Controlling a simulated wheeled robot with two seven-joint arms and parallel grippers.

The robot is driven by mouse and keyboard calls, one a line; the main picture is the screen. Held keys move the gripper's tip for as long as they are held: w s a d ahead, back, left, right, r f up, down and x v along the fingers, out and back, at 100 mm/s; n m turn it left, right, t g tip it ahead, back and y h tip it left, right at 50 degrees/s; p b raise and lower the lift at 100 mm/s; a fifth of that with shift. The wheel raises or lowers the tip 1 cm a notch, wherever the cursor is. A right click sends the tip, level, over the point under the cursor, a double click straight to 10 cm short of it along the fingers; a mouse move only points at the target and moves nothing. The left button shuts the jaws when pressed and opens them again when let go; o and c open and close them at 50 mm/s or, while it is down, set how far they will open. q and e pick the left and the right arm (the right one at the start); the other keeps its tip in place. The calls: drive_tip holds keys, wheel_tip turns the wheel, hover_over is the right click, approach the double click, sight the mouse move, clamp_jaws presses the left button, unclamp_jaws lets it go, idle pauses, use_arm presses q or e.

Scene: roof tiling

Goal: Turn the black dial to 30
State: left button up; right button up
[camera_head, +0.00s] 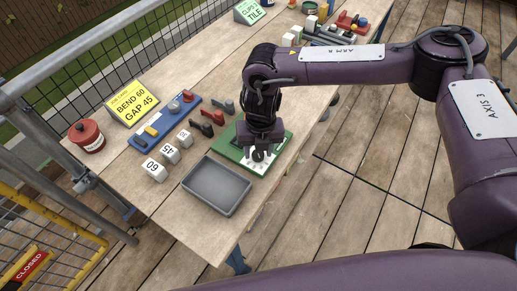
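The black dial (259,155) sits on a white face on a green board (285,143) on the wooden table. My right gripper (258,150) points down over the dial, with its fingers at the dial. The arm and gripper hide much of the dial and its markings, so its setting cannot be read. Whether the fingers grip the dial is too small to tell. My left gripper is not in view.
A grey tray (217,186) lies next to the green board. Number blocks (154,170), a blue board (163,122), a red pot (87,136) and a yellow sign (132,103) reading "BEND 60 GAP 45" stand to the left. Tools and blocks lie at the far end.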

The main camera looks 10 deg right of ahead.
sight(260, 153)
drive_tip(key=shift+o, duration=0.6)
drive_tip(key=r, duration=0.4)
drive_tip(key=r+b, duration=0.1)
drive_tip(key=r, duration=0.2)
drive_tip(key=shift+d+r, duration=0.2)
drive_tip(key=shift+r, duration=0.2)
